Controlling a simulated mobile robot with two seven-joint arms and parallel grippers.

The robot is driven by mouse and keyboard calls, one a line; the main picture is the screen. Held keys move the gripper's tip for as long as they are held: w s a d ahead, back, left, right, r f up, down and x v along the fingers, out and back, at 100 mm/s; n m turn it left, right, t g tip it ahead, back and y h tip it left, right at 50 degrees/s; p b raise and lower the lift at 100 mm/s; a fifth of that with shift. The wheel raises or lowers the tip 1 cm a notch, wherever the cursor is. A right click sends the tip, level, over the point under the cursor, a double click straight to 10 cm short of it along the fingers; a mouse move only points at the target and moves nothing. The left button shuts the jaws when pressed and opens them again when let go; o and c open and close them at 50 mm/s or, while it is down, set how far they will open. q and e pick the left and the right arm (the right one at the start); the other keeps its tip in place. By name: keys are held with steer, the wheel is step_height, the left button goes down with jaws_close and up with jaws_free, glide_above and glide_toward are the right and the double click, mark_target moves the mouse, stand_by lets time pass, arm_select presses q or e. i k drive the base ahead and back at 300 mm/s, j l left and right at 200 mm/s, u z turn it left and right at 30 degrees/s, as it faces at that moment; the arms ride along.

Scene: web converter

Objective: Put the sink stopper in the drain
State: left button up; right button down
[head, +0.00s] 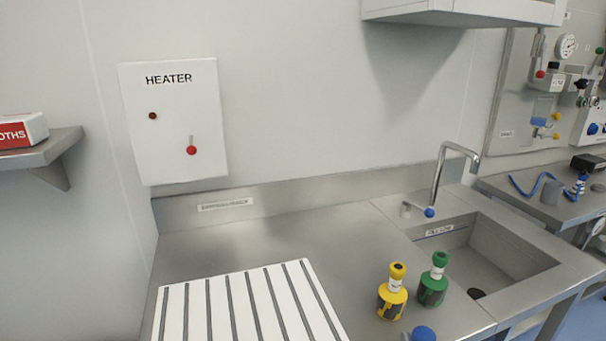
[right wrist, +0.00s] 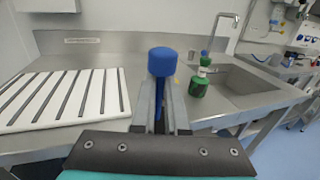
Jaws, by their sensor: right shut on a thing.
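My right gripper (right wrist: 160,108) is shut on a blue piece (right wrist: 163,62) with a thick round head and a narrower blue stem between the fingers. Its lower end is hidden, so I cannot tell for sure that it is the sink stopper. A blue round top (head: 423,333), apparently the same piece, shows at the bottom edge of the head view, in front of the bottles and left of the sink. The steel sink basin (head: 492,258) is at the right, with a dark round drain (head: 476,293) in its floor, partly hidden by the basin's front edge. My left gripper is not in view.
A yellow bottle (head: 392,294) and a green bottle (head: 433,280) stand on the counter just left of the sink. The faucet (head: 440,178) rises behind the basin. A white slatted rack (head: 172,305) lies at the left. The counter between rack and faucet is clear.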

mark_target(476, 295)
steer(key=u, duration=1.9)
steer(key=k+l+u, duration=0.1)
steer(key=l, duration=0.3)
steer(key=k+l+u, duration=0.1)
steer(key=l, duration=0.3)
steer(key=k+l+u, duration=0.25)
steer(key=k+l, duration=0.2)
steer(key=l, duration=0.25)
